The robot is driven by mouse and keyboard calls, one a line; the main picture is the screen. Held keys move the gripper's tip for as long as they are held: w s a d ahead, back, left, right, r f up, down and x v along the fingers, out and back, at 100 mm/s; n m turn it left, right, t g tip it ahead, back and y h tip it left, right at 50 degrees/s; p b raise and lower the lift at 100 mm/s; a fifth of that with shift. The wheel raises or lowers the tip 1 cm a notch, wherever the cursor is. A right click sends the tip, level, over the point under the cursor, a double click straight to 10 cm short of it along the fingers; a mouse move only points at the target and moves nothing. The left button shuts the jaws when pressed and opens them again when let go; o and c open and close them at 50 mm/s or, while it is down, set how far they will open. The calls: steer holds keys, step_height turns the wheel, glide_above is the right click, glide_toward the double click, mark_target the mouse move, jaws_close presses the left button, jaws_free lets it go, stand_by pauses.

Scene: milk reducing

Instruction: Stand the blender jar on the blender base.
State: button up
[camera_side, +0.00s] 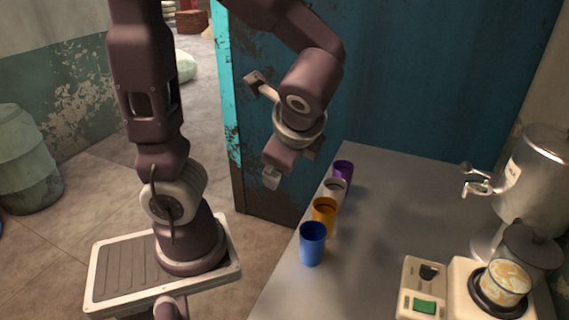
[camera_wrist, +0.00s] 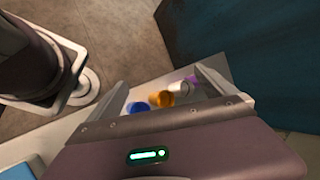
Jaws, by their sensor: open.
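My gripper (camera_side: 272,178) hangs in the air left of the grey table, near its far-left edge. In the wrist view my gripper (camera_wrist: 162,78) has its two fingers spread with nothing held between them. My gripper is far from all of these.
Blue (camera_side: 313,245), orange (camera_side: 324,212), white (camera_side: 335,188) and purple (camera_side: 343,170) cups line the table's left edge. A metal milk dispenser (camera_side: 530,175) with a tap stands right. A panel with a green button (camera_side: 424,306) lies in front. The table's middle is clear.

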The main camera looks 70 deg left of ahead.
steer(key=s+d+r+n+t+h, duration=0.3)
steer(key=s+d+r+n+h, duration=0.1)
steer(key=d+n+h, duration=0.3)
steer(key=s+d+n, duration=0.1)
steer(key=n, duration=0.1)
steer(key=shift+r+n+t+h, duration=0.2)
steer(key=shift+n+t+h, duration=0.1)
steer(key=shift+n+t, duration=0.1)
steer(key=shift+s, duration=0.1)
steer(key=shift+c, duration=0.4)
stand_by(1.1)
